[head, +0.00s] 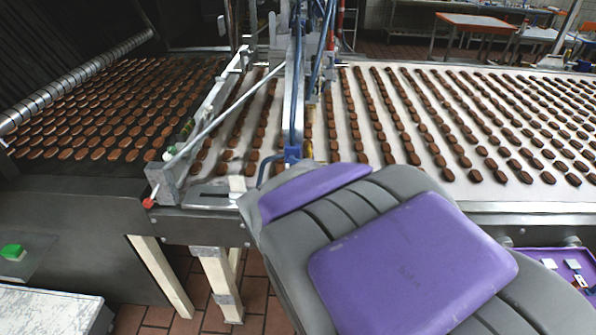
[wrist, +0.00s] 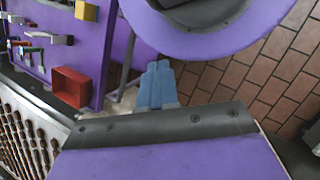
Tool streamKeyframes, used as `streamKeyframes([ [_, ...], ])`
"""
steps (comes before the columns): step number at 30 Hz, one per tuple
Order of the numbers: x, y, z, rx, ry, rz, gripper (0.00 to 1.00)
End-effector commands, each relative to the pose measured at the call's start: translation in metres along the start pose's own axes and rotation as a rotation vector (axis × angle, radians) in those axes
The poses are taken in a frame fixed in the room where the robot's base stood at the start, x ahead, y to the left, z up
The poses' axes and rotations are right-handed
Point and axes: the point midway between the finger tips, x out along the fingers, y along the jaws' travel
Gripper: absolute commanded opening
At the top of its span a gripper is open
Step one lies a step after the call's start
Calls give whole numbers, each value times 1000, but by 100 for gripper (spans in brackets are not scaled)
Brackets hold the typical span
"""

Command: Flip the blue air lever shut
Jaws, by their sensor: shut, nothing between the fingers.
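In the wrist view, my gripper (wrist: 158,68) shows as two blue-grey fingers pressed together, with nothing between them. A purple panel (wrist: 88,28) with several small handles is to the left of the fingers, apart from them. One pale handle (wrist: 50,37) sticks out from it. I cannot tell for sure which handle is the blue air lever. In the head view, a purple panel (head: 536,254) with small white and blue pieces is at the lower right edge. My gripper is hidden behind my arm there.
A red open box (wrist: 70,87) and yellow blocks (wrist: 86,10) are fixed to the panel. Biscuits lie in rows on a pale conveyor (head: 358,130). A metal frame with blue hoses (head: 293,90) crosses it. Brick-tiled floor (wrist: 265,75) shows at the right of the wrist view.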

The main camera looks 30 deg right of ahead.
Motion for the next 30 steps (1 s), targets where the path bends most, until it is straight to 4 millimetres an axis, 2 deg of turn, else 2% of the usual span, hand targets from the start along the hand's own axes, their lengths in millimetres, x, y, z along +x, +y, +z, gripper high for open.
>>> streamKeyframes([
  [5, 7, 36, -2, 82, -148, 152, 0],
  [13, 5, 85, -3, 179, -343, 401, 0],
  [23, -16, 135, -13, 247, -545, 739, 0],
  [30, -38, 161, -34, 259, -650, 1003, 0],
])
